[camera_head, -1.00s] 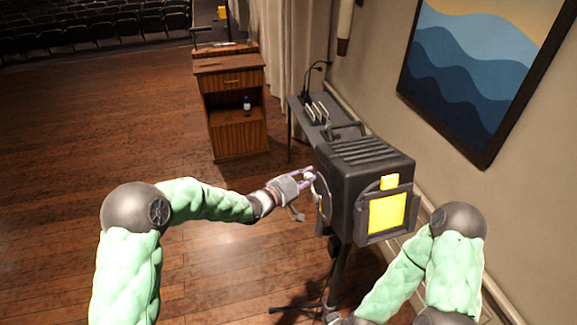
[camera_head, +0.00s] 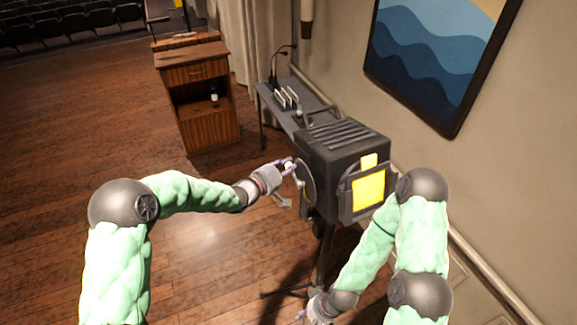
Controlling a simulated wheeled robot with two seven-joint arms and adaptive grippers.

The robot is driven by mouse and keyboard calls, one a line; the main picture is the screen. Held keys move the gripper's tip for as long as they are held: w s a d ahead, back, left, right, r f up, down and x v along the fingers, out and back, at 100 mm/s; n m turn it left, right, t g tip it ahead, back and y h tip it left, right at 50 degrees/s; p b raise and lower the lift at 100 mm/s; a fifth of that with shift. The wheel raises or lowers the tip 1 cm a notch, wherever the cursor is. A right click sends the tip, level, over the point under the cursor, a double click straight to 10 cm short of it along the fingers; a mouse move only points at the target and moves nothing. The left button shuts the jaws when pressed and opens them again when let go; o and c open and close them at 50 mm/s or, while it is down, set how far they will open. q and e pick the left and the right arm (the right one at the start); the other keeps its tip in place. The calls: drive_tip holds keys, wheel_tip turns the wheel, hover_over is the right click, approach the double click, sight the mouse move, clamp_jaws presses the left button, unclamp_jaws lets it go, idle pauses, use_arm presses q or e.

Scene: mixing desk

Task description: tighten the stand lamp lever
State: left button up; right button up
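The stand lamp (camera_head: 342,146) is a black ribbed box with a yellow front panel (camera_head: 368,190), held on a dark stand (camera_head: 325,255) with legs on the floor. A round dark disc (camera_head: 306,182) shows on its left side. My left gripper (camera_head: 287,165) is beside the lamp's left side, near the disc, with its fingers pointing at the lamp. I cannot tell whether it touches the lamp or what is between its fingers. My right gripper (camera_head: 308,312) is low by the stand's legs, partly cut by the frame edge. I cannot make out the lever clearly.
Behind the lamp stands a narrow dark table (camera_head: 290,108) with a microphone (camera_head: 281,62) and upright cards. A wooden lectern (camera_head: 196,98) holds a small bottle (camera_head: 214,97). A wall with a painting (camera_head: 440,55) closes off the right. The wooden floor at left is clear.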

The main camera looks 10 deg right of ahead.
use_arm(q)
drive_tip(key=shift+o, duration=1.1)
drive_tip(key=shift+a, duration=0.1)
drive_tip(key=v, duration=1.1)
drive_tip(key=shift+s+a, duration=0.25)
drive_tip(key=shift+a, duration=0.05)
drive_tip(key=s+a+f+m+g+y+b, duration=0.1)
drive_tip(key=s+a+f+g+y+b, duration=0.4)
drive_tip(key=f, duration=1.2)
drive_tip(key=s+f+t+b, duration=0.25)
drive_tip(key=f+b, duration=0.75)
drive_tip(key=f, duration=0.7)
drive_tip(key=s+a+f+m+g+y+b, duration=0.1)
drive_tip(key=s+f+m+g+b, duration=0.1)
drive_tip(key=s+f+g+b, duration=0.2)
drive_tip(key=s+a+f+m+g+y+b, duration=0.1)
drive_tip(key=s+f+g+b, duration=0.3)
drive_tip(key=s+f+b, duration=0.6)
drive_tip(key=s+f, duration=0.4)
drive_tip(key=f, duration=0.3)
drive_tip(key=s+a+f+m, duration=0.1)
drive_tip(key=s+f, duration=0.3)
drive_tip(key=f, duration=0.3)
drive_tip(key=shift+s+a+f+m+y, duration=0.15)
drive_tip(key=shift+a+f+m+y, duration=0.05)
drive_tip(key=shift+a+m+y, duration=0.1)
